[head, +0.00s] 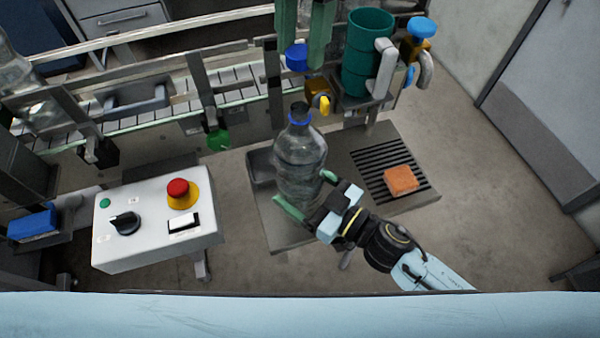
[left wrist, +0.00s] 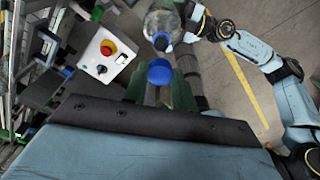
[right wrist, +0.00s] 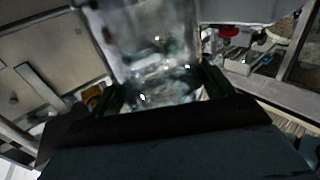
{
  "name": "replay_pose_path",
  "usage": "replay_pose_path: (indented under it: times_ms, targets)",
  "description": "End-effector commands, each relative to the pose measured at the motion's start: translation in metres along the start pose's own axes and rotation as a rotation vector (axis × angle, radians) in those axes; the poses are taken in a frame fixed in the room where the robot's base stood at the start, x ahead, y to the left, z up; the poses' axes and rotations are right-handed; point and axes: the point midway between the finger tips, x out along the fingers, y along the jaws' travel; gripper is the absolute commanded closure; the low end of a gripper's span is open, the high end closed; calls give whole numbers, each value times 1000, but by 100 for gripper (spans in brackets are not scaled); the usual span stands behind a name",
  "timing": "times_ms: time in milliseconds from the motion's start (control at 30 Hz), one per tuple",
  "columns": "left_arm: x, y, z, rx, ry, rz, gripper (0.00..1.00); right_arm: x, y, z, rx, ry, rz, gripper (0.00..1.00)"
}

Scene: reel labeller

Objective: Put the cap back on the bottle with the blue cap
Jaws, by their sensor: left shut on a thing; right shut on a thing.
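The clear bottle (head: 299,165) stands upright on the grey stand, with a blue ring at its neck and no cap on its mouth. My right gripper (head: 305,190) is shut around its body from the front right. The bottle also fills the space between the fingers in the right wrist view (right wrist: 155,50). My left gripper (head: 300,45) reaches in from the top of the head view, shut on the blue cap (head: 297,57). In the left wrist view the cap (left wrist: 159,72) sits between the fingertips, apart from the bottle's neck (left wrist: 162,42).
A white control box (head: 155,225) with a red button stands left of the bottle. A drain grille with an orange sponge (head: 401,180) lies to the right. A green cylinder (head: 367,55) and the conveyor (head: 180,95) are behind.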

Motion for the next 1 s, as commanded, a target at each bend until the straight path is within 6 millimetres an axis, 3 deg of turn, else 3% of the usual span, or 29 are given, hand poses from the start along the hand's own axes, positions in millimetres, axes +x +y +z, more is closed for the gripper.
replay_pose_path:
  times_ms: [400, 1000]
  targets:
    - [49, 0, 6, 1, 6, 0, 94, 0, 0, 0, 0, 0, 0, 61]
    - [52, 0, 7, 0, 5, 0, 94, 0, 0, 0, 0, 0, 0, 61]
